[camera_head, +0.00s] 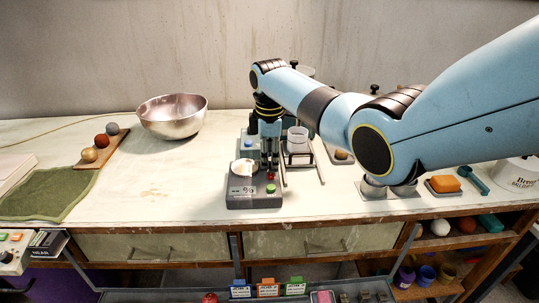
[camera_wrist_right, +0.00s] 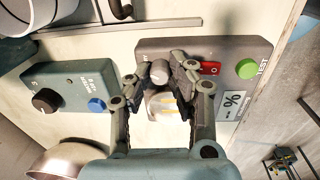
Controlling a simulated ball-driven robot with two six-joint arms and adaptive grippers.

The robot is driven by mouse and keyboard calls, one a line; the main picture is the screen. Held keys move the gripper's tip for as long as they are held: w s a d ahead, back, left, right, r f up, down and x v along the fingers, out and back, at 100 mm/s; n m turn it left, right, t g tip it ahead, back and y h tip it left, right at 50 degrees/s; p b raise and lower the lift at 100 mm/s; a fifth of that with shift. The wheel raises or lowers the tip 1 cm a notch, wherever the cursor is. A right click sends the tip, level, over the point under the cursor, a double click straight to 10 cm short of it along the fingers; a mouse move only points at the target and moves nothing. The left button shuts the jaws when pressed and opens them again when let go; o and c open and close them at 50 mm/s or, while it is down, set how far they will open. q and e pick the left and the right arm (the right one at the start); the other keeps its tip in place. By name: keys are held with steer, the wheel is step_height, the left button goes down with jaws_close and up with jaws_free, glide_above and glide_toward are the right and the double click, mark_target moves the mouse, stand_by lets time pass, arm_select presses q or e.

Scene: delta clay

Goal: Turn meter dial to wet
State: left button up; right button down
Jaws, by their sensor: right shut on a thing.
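The meter is a dark grey box (camera_head: 240,199) near the front of the bench, and it also shows in the wrist view (camera_wrist_right: 203,47). It has a green TEST button (camera_wrist_right: 247,69), a red switch (camera_wrist_right: 209,68) and a % label (camera_wrist_right: 233,101). My right gripper (camera_head: 268,166) reaches down over the meter. In the wrist view my right gripper (camera_wrist_right: 165,74) is shut on the grey dial knob (camera_wrist_right: 160,70). A pale round gauge face (camera_wrist_right: 162,106) lies partly hidden beside the knob. The dial's markings cannot be read. My left gripper is not in view.
A grey-blue box with a black knob and blue button (camera_wrist_right: 70,86) stands behind the meter. A beaker on a stand (camera_head: 298,140) is close to the right. A metal bowl (camera_head: 172,116) and green cloth (camera_head: 48,193) are left. The bench front edge is near.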

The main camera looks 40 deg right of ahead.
steer(key=n+p, duration=0.1)
steer(key=n, duration=0.2)
steer(key=shift+r+p, duration=0.1)
steer(key=shift+p, duration=0.3)
steer(key=n+p, duration=0.1)
steer(key=n, duration=0.2)
steer(key=shift+n, duration=0.4)
steer(key=n, duration=0.2)
steer(key=shift+n+y, duration=0.3)
steer(key=shift+n, duration=1.6)
steer(key=c, duration=1.5)
jaws_free()
steer(key=shift+o, duration=0.2)
